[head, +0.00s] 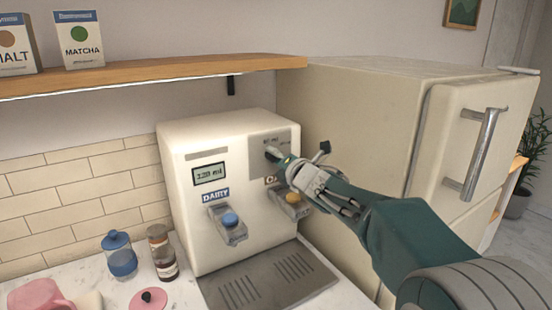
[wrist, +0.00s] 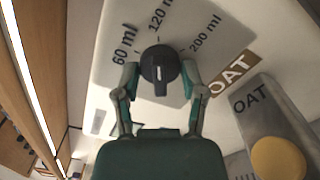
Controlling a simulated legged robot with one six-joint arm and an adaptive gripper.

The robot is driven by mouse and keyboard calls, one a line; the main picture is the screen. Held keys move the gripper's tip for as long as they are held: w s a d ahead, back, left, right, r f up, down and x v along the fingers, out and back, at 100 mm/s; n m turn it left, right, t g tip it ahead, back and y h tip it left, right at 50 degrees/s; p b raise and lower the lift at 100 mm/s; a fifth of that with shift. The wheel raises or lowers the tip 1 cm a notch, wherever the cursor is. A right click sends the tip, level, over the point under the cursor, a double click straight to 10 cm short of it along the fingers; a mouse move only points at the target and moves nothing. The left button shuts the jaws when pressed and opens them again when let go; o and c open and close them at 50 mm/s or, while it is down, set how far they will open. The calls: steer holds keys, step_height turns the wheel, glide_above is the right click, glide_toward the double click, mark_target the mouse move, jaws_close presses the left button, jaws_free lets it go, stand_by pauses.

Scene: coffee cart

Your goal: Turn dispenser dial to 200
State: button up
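The coffee-cart dispenser (head: 235,240) is a cream box with a small display (head: 210,173) that seems to read 120 ml. Its black round dial (wrist: 160,68) shows in the wrist view, with a pale bar on its face. Labels 60 ml, 120 ml and 200 ml (wrist: 205,34) lie around the dial from left to right. My gripper (wrist: 160,76) is spread open with one finger on each side of the dial; whether the tips touch it is hard to tell. In the head view my gripper (head: 277,156) covers most of the dial and its labels.
The OAT lever (head: 293,203) with a yellow button is just below my gripper; the DAIRY lever (head: 228,223) with a blue button is to its left. A wooden shelf (head: 160,76) runs above. A fridge (head: 370,120) stands close on the right. Jars (head: 120,256) stand at lower left.

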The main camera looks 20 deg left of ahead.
steer(key=shift+f+m, duration=0.2)
steer(key=shift+m, duration=0.2)
steer(key=m, duration=0.5)
steer(key=shift+m, duration=0.4)
steer(key=m, duration=0.5)
steer(key=shift+f, duration=0.2)
steer(key=shift+m, duration=0.4)
steer(key=o, duration=1.2)
steer(key=shift+w, duration=0.1)
steer(key=shift+c, duration=0.2)
steer(key=shift+r, duration=0.1)
steer(key=shift+r, duration=0.1)
steer(key=shift+s+d, duration=0.3)
steer(key=shift+d, duration=0.05)
steer(key=v, duration=1.1)
